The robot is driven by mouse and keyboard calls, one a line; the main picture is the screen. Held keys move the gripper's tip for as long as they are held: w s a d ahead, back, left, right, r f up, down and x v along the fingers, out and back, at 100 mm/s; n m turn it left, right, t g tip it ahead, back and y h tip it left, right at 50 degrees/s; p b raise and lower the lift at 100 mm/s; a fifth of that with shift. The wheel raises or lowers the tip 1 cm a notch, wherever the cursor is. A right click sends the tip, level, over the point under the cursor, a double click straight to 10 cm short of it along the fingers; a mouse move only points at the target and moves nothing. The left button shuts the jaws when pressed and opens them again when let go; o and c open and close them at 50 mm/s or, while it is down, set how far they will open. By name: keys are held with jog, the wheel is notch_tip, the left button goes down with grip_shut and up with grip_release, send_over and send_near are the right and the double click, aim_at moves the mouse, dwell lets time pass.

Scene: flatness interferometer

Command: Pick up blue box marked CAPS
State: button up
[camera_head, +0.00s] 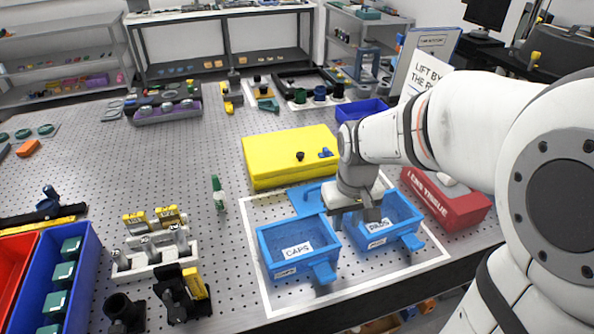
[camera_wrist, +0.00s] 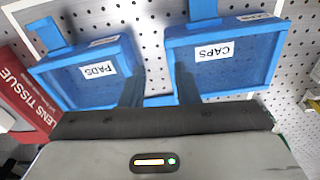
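The blue box marked CAPS (camera_head: 299,250) stands on the perforated table inside a white outline. It is open-topped, with a tab at its front; it also shows in the wrist view at upper right (camera_wrist: 222,72). A similar blue box marked PADS (camera_head: 385,228) stands to its right. My gripper (camera_head: 356,214) is above the gap between the two boxes. In the wrist view its fingers (camera_wrist: 158,80) are apart with nothing held between them, the right finger overlapping the near left corner of the CAPS box. Contact cannot be told.
A yellow box (camera_head: 290,155) lies behind the blue boxes, and a red LENS TISSUE box (camera_head: 446,200) stands to the right. A grey-white holder with yellow-topped parts (camera_head: 155,250) is at left. A small green-and-white item (camera_head: 218,193) stands between.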

jog(key=n+p, duration=0.1)
send_over(329, 240)
jog(key=f, duration=0.2)
jog(key=shift+g, duration=0.4)
notch_tip(329, 240, down, 8)
jog(key=shift+w+f+p, duration=0.1)
jog(key=shift+w+p, duration=0.05)
jog(key=shift+p, duration=0.75)
grip_shut()
